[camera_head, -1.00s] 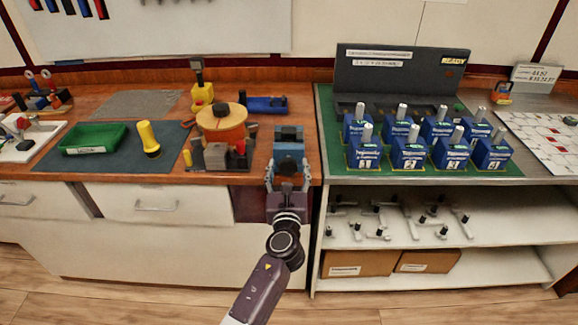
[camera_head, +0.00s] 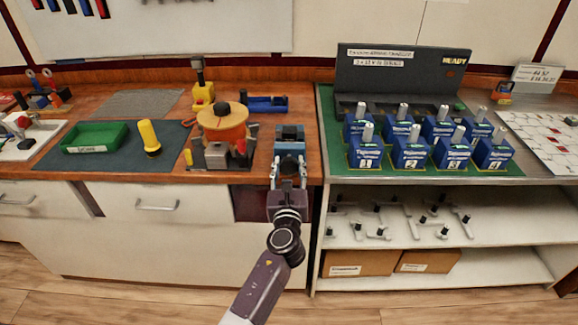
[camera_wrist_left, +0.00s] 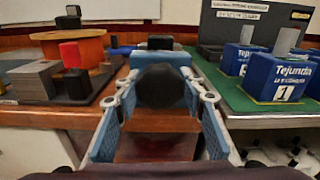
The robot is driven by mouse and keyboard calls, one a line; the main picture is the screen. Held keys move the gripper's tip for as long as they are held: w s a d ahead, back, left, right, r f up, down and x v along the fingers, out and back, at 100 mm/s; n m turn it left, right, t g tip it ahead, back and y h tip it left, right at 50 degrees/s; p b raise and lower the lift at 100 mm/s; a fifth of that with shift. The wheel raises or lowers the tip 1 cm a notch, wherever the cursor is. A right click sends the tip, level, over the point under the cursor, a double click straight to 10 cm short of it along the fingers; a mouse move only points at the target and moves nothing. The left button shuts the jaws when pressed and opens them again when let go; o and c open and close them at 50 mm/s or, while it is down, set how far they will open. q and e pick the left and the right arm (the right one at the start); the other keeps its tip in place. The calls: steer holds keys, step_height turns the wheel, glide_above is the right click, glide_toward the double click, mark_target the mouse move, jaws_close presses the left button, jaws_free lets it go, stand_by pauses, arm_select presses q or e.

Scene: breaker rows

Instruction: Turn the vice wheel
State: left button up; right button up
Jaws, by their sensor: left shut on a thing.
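The blue vice (camera_head: 289,148) stands at the front edge of the wooden bench, and it also shows in the left wrist view (camera_wrist_left: 160,57). Its dark round wheel (camera_wrist_left: 163,86) faces me between my left gripper's two fingers. My left gripper (camera_head: 289,170) is at the front of the vice, shut on the wheel with one finger on each side. In the head view the fingers and wrist mostly hide the wheel. My right gripper is not in view.
An orange spool-like object (camera_head: 222,122) and a grey block (camera_head: 216,155) stand left of the vice. A yellow-handled tool (camera_head: 149,138) and a green tray (camera_head: 95,138) lie further left. Several blue breakers (camera_head: 411,152) stand on the green mat to the right.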

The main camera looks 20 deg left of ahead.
arm_select(q)
steer(key=n+b, duration=0.1)
steer(key=n, duration=0.2)
steer(key=shift+f, duration=0.1)
steer(key=n+b, duration=0.2)
steer(key=n, duration=0.1)
steer(key=shift+n, duration=0.4)
steer(key=n+b, duration=0.2)
steer(key=n, duration=0.3)
steer(key=shift+a, duration=0.1)
steer(key=o, duration=1.2)
steer(key=shift+s, duration=0.1)
steer(key=v, duration=0.7)
steer(key=shift+s, duration=0.25)
